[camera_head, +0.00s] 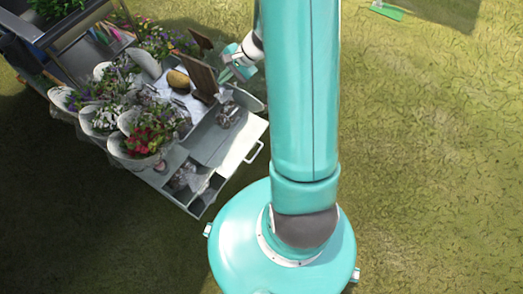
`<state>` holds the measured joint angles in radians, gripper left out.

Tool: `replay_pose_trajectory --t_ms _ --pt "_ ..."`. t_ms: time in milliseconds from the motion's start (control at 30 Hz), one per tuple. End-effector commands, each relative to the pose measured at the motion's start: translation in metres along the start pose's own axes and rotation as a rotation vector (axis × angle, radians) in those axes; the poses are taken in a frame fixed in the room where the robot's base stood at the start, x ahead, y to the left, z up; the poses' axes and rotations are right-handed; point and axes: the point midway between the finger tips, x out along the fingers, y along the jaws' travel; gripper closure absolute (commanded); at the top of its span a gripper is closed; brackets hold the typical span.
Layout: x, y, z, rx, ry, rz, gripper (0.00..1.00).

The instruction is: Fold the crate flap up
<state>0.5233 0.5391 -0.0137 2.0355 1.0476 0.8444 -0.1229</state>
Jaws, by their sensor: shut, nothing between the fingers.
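A grey crate (183,203) with compartments stands left of my arm. A pale flat panel with a handle (254,152), which looks like the flap, lies folded outward along its right side. My gripper (226,74) is at the crate's far right part, beside an upright brown wooden board (201,76). The gripper is small in view, shut and empty. I cannot tell whether it touches the board or the crate. My arm hides what lies directly behind it.
White pots of flowers (140,146) crowd the crate's left side. A dark shelf or cart (22,24) stands at the upper left. A green-edged object (387,11) lies at the top right. The grass on the right is open.

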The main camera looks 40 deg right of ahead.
Motion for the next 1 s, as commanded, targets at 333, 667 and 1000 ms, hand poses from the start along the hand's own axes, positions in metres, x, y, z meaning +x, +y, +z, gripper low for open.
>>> replay_pose_trajectory --t_ms 333,667,1000 --pt "0.079 0.103 -0.125 0.499 0.017 -0.162 1.00" --pt "0.160 0.252 -0.198 0.971 0.088 -0.301 1.00" --pt "0.232 0.394 -0.208 1.354 0.174 -0.390 1.00"
